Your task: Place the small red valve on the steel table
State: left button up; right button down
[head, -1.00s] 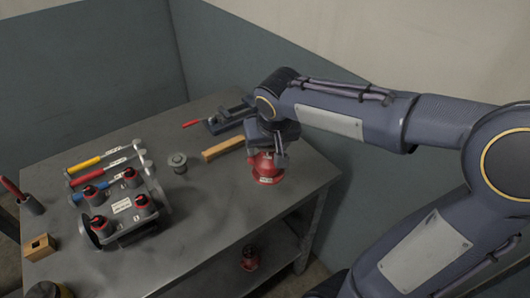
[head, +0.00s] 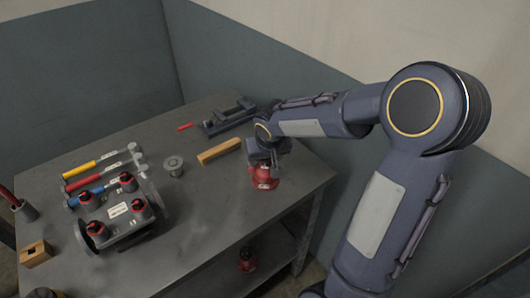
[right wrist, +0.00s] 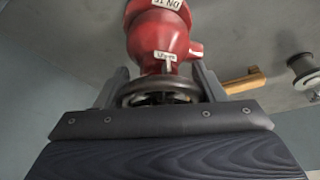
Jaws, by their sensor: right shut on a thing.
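A red valve (head: 264,178) with a white label is at the right side of the steel table (head: 215,222), near its edge. My right gripper (head: 264,158) is above it, shut on its top. In the right wrist view the red valve (right wrist: 158,35) shows its body, a side outlet and labels, with its dark round handwheel between the fingers of my right gripper (right wrist: 165,85). I cannot tell whether its base touches the table. A second red valve (head: 247,259) stands on the lower shelf. My left gripper is not in view.
A grey flanged part (head: 173,166), a wooden bar (head: 219,151) and a dark vise (head: 230,115) stand nearby. The table's front middle is clear.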

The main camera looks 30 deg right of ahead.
jog(key=shift+w, duration=0.1)
jog(key=shift+c, duration=1.6)
grip_release()
jog(key=shift+f, duration=0.1)
jog(key=shift+r, duration=0.4)
jog(key=s+v, duration=0.1)
jog(key=v, duration=1)
jog(key=s+a+f+n+y, duration=0.1)
jog(key=s+a, duration=0.3)
jog(key=s, duration=0.5)
jog(key=s+a+f+n+t+y, duration=0.1)
jog(key=s+a+f+y, duration=0.2)
jog(key=s, duration=0.6)
jog(key=a+y, duration=0.1)
jog(key=a, duration=0.1)
jog(key=shift+a, duration=0.3)
